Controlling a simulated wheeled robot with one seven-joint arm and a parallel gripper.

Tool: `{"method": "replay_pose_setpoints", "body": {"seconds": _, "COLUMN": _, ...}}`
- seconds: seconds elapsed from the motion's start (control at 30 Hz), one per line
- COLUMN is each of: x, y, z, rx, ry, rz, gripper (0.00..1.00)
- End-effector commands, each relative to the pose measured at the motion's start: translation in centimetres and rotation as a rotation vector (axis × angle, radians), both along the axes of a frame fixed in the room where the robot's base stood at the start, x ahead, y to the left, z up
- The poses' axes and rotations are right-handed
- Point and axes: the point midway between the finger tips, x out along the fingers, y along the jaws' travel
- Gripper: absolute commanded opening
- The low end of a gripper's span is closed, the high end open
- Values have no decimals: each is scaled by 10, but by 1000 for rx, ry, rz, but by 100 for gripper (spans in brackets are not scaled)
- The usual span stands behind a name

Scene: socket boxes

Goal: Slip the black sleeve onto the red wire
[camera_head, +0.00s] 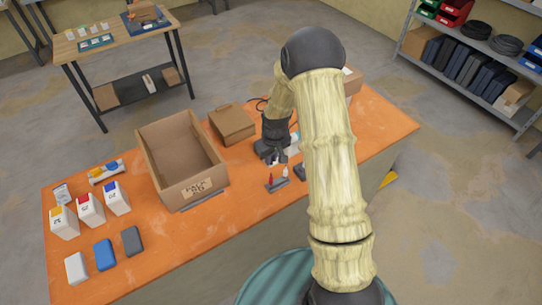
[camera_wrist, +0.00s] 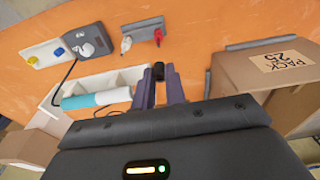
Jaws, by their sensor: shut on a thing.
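The red wire (camera_head: 271,178) stands in a small grey holder (camera_head: 278,186) near the table's front edge, beside a white piece (camera_head: 285,170). In the wrist view the red wire (camera_wrist: 158,37) is at the right end of the holder (camera_wrist: 142,29). My gripper (camera_wrist: 160,82) is shut on a small black piece, the black sleeve (camera_wrist: 158,70), at its fingertips. In the picture the sleeve lies below the red wire and apart from it. In the head view my gripper (camera_head: 272,158) is just behind the holder; the sleeve is too small to tell there.
A large open carton (camera_head: 160,176) stands left of the holder, with a smaller closed box (camera_head: 232,124) behind. A grey fixture (camera_wrist: 88,40) and a white tray (camera_wrist: 58,93) with a blue-and-white cylinder (camera_wrist: 88,100) are left in the wrist view. Labelled cartons (camera_head: 90,209) stand far left.

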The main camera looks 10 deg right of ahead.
Motion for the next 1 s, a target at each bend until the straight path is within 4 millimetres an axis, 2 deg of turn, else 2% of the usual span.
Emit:
{"method": "replay_pose_setpoints", "body": {"seconds": 0.4, "x": 0, "y": 0, "z": -45, "rx": 0, "ry": 0, "rz": 0, "gripper": 2}}
{"method": "replay_pose_setpoints", "body": {"seconds": 1.0, "x": -1, "y": 0, "z": -49, "rx": 0, "ry": 0, "rz": 0, "gripper": 2}}
